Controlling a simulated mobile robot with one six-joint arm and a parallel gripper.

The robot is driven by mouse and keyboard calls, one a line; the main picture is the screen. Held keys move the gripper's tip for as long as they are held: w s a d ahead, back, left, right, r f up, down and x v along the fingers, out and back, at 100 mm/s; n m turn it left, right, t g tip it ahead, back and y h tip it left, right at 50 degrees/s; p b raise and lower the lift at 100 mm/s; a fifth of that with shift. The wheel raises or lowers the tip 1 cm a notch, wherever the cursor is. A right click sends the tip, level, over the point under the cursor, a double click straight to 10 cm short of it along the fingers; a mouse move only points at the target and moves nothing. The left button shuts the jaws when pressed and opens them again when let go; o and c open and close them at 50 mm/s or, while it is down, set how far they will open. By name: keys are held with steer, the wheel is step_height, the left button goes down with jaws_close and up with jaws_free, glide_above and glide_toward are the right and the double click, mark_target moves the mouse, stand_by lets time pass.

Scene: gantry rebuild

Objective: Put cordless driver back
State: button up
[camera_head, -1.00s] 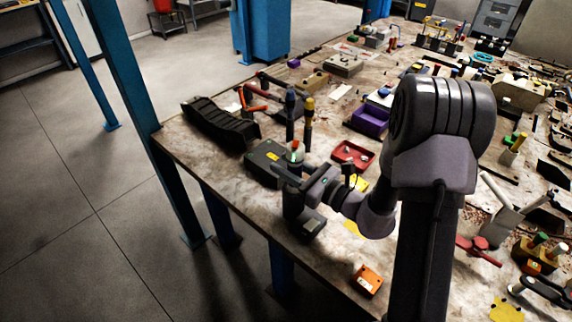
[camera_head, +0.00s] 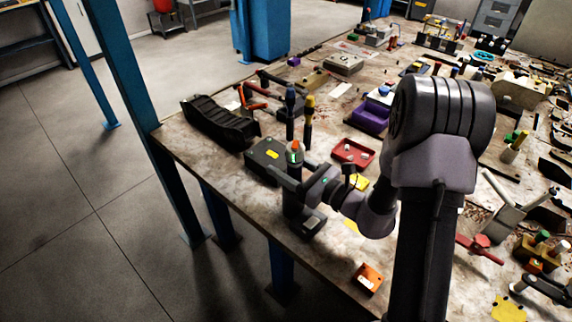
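I also cannot tell whether the foot touches the table. A small orange-topped piece with a green band (camera_head: 295,152) shows just above the fingers; whether it belongs to the driver is unclear.
A black box with a yellow label (camera_head: 262,151) lies just behind my gripper. A red tray (camera_head: 353,152) is to the right, an orange box (camera_head: 368,279) in front. A black curved holder (camera_head: 220,124) lies far left.

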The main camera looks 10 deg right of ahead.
steer(key=p+v, duration=0.2)
steer(key=v, duration=1.5)
steer(key=shift+s, duration=0.2)
steer(key=shift+d+f, duration=0.1)
steer(key=shift+d, duration=0.05)
steer(key=s+a+r+n+g+h, duration=0.1)
steer(key=s+a+r+n+g, duration=0.2)
steer(key=s+a+n+g, duration=0.45)
steer(key=s+a+r+n+g+h, duration=0.2)
steer(key=s+a+r+n+g, duration=0.15)
steer(key=a+n+g, duration=0.45)
step_height(320, 180, up, 6)
steer(key=s+d+n+t+h, duration=0.2)
steer(key=n+t+h, duration=0.4)
steer(key=n+t, duration=0.1)
steer(key=shift+s+d+n+b, duration=0.2)
steer(key=shift+s+n+b, duration=0.1)
steer(key=shift+n, duration=0.35)
